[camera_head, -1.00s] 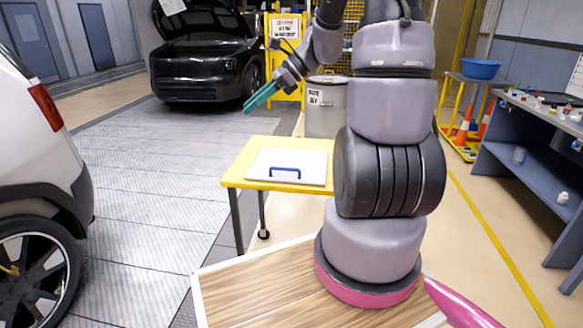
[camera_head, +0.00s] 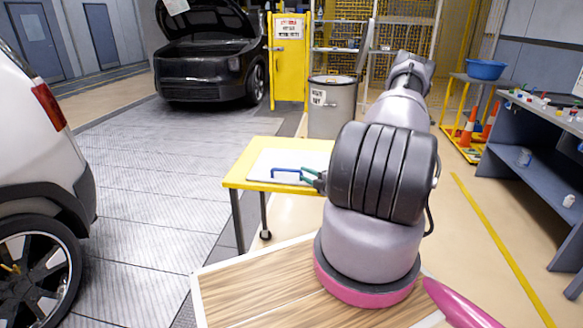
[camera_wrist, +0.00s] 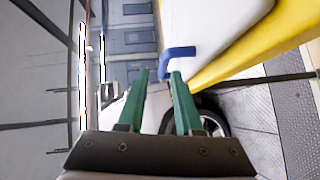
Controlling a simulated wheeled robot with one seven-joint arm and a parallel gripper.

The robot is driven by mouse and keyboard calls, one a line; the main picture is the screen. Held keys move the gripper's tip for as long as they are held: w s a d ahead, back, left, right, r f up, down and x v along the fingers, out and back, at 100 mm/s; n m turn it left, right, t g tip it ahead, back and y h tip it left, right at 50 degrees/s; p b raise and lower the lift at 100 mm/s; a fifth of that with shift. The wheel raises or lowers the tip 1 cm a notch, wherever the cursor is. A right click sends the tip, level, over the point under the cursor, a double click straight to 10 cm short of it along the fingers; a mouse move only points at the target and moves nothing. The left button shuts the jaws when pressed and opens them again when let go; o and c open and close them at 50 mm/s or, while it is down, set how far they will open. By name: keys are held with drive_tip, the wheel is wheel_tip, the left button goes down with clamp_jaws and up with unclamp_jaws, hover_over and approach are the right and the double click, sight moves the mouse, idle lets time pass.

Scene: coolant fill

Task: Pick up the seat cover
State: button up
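The seat cover, as I take it, is a flat white panel (camera_head: 290,160) with a blue bar handle (camera_head: 287,173) at its near edge. It lies on the yellow table (camera_head: 243,172). My gripper (camera_head: 307,174) is beside the right end of the handle, partly hidden by my arm. In the wrist view the green fingers (camera_wrist: 159,71) are open with a gap between them. The blue handle (camera_wrist: 180,51) shows just beyond the fingertips, and the white panel (camera_wrist: 205,25) is beside it. Nothing is held between the fingers.
A grey bin (camera_head: 331,108) stands behind the table. A white car (camera_head: 35,150) is at the left and a black car (camera_head: 208,60) with raised hood is behind. A blue workbench (camera_head: 540,165) is at the right. Grey floor between the white car and table is clear.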

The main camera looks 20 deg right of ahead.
sight(289, 176)
drive_tip(key=x, duration=0.7)
drive_tip(key=f+x, duration=0.1)
drive_tip(key=x, duration=0.2)
drive_tip(key=shift+w, duration=0.25)
drive_tip(key=shift+a, duration=0.1)
clamp_jaws()
idle(1.0)
